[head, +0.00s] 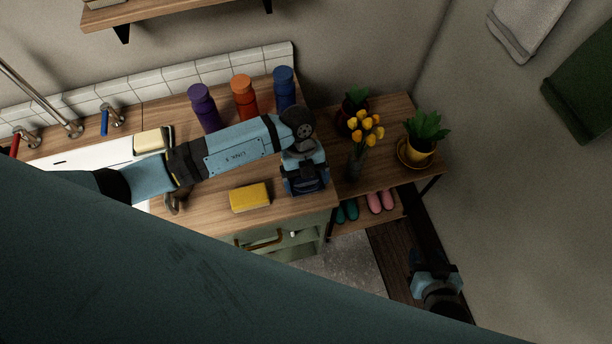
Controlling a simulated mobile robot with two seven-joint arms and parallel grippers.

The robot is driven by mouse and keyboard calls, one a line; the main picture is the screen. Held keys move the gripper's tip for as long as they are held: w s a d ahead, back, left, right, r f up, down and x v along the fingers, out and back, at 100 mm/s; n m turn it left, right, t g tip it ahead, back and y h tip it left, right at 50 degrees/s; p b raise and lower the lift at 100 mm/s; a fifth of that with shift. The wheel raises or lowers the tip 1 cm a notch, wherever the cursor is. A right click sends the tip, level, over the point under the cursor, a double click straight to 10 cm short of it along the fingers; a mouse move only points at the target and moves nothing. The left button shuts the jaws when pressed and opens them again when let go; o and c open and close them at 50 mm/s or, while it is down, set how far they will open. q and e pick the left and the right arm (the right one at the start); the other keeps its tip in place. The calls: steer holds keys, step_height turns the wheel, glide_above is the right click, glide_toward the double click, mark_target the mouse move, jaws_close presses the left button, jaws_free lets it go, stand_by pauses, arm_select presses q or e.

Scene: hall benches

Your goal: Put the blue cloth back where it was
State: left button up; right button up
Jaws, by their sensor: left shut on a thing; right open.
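My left gripper (305,178) points down over the right end of the wooden counter (215,208), at the end of my arm from the left. It is shut on dark blue material at its lower end, which appears to be the blue cloth (306,188). The hand hides most of the cloth, and I cannot tell whether it touches the counter. No other blue cloth shows. My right gripper (437,275) is low at the right, over the dark slatted floor piece, away from the counter; it is open and its fingertips are hard to make out.
A yellow sponge (250,197) lies left of the gripper. A bench (385,178) holds plants and flowers, with boots beneath. Grey (528,25) and green (582,92) towels hang at right.

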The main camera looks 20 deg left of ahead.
arm_select(q)
steer(key=o, duration=0.6)
steer(key=shift+f, duration=0.1)
steer(key=shift+c, duration=0.2)
steer(key=shift+r, duration=0.2)
steer(key=b+v, duration=0.1)
steer(key=v, duration=1.1)
steer(key=shift+b, duration=0.4)
steer(key=shift+s+d+f, duration=0.1)
